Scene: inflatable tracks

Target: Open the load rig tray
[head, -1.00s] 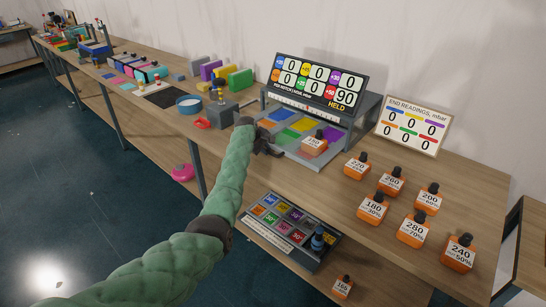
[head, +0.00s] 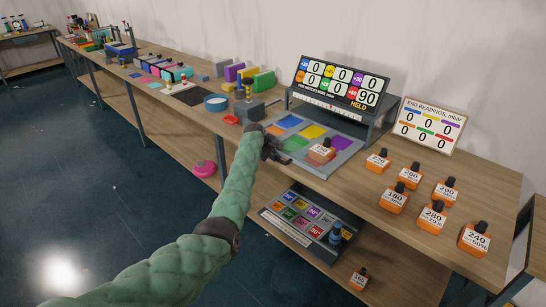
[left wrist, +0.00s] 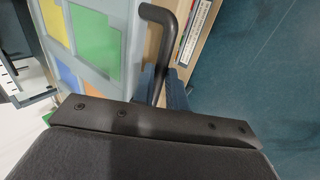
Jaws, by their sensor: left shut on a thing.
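The load rig (head: 352,112) stands on the long bench, with a score panel (head: 340,82) reading "HELD" on top. Its grey tray (head: 334,165), with coloured squares, sticks out at the front. An orange weight (head: 321,152) with a black top stands on the tray. My left gripper (head: 275,150) is at the tray's front left edge, shut on its dark handle. My right gripper is not in view.
Several orange weights (head: 398,198) stand on the bench to the right, before a readings sign (head: 430,125). A grey block (head: 250,110) stands left of the rig. Open floor lies in front.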

